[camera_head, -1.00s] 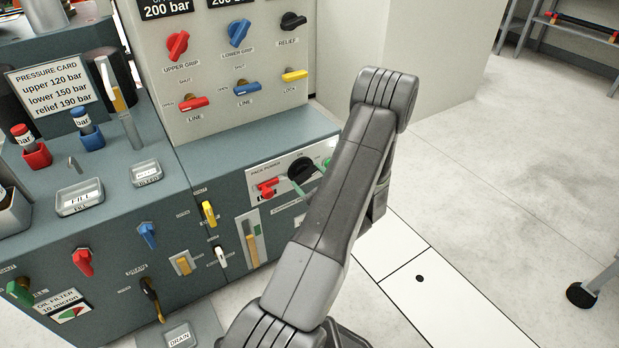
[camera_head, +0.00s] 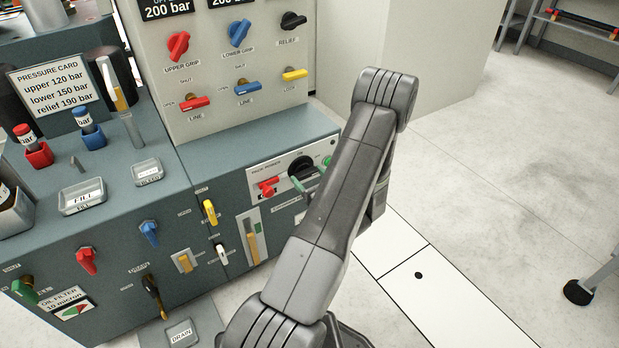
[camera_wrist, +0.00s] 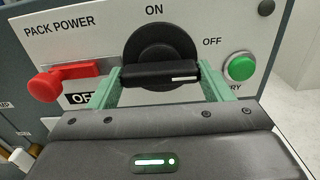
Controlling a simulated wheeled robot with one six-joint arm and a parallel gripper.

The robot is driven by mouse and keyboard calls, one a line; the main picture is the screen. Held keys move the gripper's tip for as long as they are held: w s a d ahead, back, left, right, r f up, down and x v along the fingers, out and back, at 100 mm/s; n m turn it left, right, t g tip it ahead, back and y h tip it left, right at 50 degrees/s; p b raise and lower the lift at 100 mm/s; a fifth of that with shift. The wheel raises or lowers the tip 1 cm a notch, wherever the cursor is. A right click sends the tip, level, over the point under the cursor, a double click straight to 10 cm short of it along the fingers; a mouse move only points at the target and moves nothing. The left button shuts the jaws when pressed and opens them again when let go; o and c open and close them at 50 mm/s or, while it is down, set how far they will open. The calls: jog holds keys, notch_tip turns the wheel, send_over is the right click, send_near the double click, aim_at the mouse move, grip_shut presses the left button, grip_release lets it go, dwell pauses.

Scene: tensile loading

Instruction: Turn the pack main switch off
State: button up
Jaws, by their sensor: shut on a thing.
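The pack main switch is a black rotary knob (camera_wrist: 162,50) on the white PACK POWER panel (camera_wrist: 85,38). It also shows in the head view (camera_head: 301,165), beside my arm. Its grip bar lies nearly level in the wrist view, with the white mark at its right end, below and left of the OFF label; ON is above the knob. My gripper (camera_wrist: 161,80) is shut on the bar, one green finger at each end. In the head view the gripper (camera_head: 309,179) is partly hidden by my arm.
A red lever (camera_wrist: 62,80) sits left of the knob, close to the left finger, with a partly hidden OFF plate below. A green button (camera_wrist: 240,67) sits close to the right finger. Valve handles cover the upright panel (camera_head: 210,130).

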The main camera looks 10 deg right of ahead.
jog(key=o, duration=1)
jog(key=shift+s, duration=0.1)
jog(key=p+v, duration=0.2)
jog(key=v, duration=1.1)
jog(key=shift+s+d+p, duration=0.1)
jog(key=shift+s+p, duration=0.25)
jog(key=shift+p, duration=0.05)
jog(key=shift+w, duration=0.1)
jog(key=b+x, duration=0.2)
jog(key=x, duration=1.1)
jog(key=shift+w+b, duration=0.35)
jog(key=shift+b, duration=0.05)
